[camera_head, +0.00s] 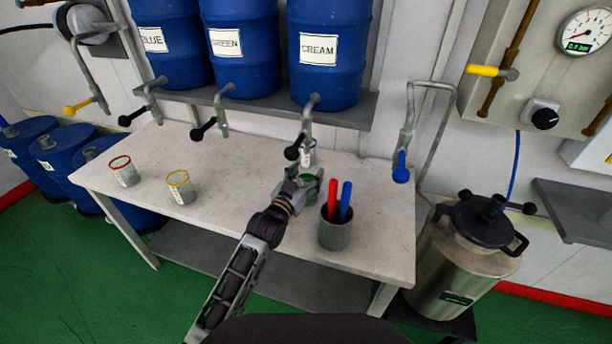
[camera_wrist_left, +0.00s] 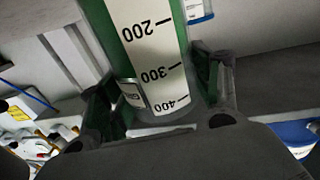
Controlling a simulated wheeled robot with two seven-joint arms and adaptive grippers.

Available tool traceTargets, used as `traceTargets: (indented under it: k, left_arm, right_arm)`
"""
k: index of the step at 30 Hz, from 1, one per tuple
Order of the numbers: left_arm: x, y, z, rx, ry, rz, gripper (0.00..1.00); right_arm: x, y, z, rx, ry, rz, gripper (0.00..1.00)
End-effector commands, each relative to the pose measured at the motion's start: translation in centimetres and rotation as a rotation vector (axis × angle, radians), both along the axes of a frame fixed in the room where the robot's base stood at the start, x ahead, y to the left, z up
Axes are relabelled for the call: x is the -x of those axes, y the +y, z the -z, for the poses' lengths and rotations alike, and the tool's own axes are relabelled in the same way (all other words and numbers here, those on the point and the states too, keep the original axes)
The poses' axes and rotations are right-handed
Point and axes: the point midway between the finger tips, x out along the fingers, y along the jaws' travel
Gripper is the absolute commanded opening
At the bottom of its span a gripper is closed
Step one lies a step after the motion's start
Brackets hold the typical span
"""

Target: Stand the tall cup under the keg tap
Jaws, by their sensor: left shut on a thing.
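The keg (camera_head: 462,262) is steel with a black top, right of the table. A tap with a blue handle (camera_head: 401,168) hangs on a bent pipe above the table's right end. My right gripper is not in view.
A grey pot (camera_head: 335,234) with red and blue sticks stands right of my gripper. Red-rimmed (camera_head: 124,171) and yellow-rimmed (camera_head: 181,187) cups stand at left. Another pale cup (camera_head: 309,157) stands behind the gripper. Black-handled taps hang below blue drums (camera_head: 330,50). The table's right end is clear.

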Motion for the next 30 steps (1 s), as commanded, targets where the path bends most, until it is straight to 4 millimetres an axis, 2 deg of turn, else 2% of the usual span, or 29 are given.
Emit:
traceTargets:
  k: [9,10,14,15,30]
  left_arm:
    - [0.0,0.0,0.0,0.001,-0.003,0.000,0.07]
    - [0.0,0.0,0.2,0.000,0.000,0.000,0.66]
    - [0.0,0.0,0.2,0.000,0.000,0.000,0.83]
    - [0.0,0.0,0.2,0.000,0.000,0.000,0.85]
    - [0.2,0.1,0.0,0.000,0.001,0.000,0.85]
  right_arm:
    - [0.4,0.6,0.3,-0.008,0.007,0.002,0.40]
    - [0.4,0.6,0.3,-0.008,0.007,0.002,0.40]
    - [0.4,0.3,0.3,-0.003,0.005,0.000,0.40]
    - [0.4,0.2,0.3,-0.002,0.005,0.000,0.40]
    - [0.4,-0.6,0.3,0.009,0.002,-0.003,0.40]
